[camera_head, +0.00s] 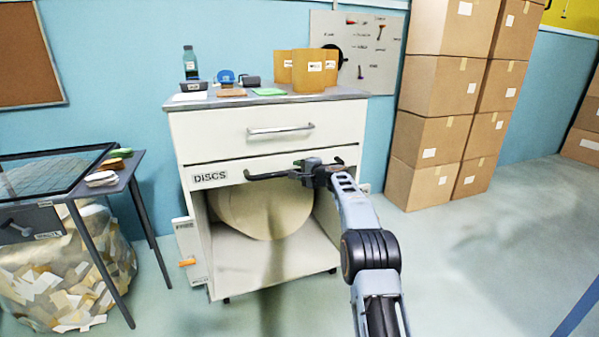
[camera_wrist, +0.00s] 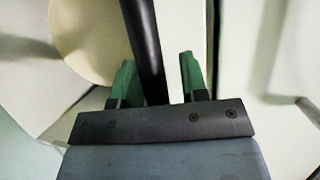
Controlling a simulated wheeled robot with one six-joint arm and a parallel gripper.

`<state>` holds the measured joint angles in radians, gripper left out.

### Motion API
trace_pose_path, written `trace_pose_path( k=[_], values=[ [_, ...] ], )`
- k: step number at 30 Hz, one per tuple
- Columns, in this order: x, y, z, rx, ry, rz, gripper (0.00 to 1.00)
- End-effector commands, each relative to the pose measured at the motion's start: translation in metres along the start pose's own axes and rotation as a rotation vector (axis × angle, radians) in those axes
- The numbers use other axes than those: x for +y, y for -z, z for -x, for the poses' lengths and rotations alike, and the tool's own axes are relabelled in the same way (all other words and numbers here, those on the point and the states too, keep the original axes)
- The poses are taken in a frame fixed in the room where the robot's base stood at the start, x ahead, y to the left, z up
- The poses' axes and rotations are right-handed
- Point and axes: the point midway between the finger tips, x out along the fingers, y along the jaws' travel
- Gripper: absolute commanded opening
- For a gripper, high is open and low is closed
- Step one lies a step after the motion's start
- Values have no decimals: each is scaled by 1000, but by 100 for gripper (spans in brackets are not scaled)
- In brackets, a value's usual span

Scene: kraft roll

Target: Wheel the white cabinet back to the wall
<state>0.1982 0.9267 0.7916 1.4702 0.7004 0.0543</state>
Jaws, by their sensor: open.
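The white cabinet (camera_head: 215,135) stands close to the blue wall, with a grey top, an upper drawer with a silver handle (camera_head: 281,129), and an open lower compartment. A black bar handle (camera_head: 262,176) crosses its front beside the "DISCS" label. My gripper (camera_head: 301,166) is at this bar. In the wrist view the green fingers of my open gripper (camera_wrist: 158,72) are apart, with the black bar (camera_wrist: 143,35) running between them. Whether either finger touches the bar I cannot tell. A large round kraft disc (camera_head: 262,210) is inside the compartment.
A bottle (camera_head: 189,64), brown holders (camera_head: 308,70) and small items are on the cabinet top. At left, a dark table (camera_head: 130,170) stands by a bag of paper scraps (camera_head: 65,285). Stacked cartons (camera_head: 432,87) are at right. Floor (camera_head: 500,240) at right front is clear.

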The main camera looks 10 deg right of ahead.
Motion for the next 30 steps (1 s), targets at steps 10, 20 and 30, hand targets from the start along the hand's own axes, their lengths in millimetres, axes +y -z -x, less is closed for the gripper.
trace_pose_path(
  k=[10, 20, 30],
  values=[
    [3, 3, 2, 1, -4, -3, 48],
    [2, 1, 37, 0, -4, -2, 48],
    [0, 2, 102, 2, -3, -2, 48]
  ],
)
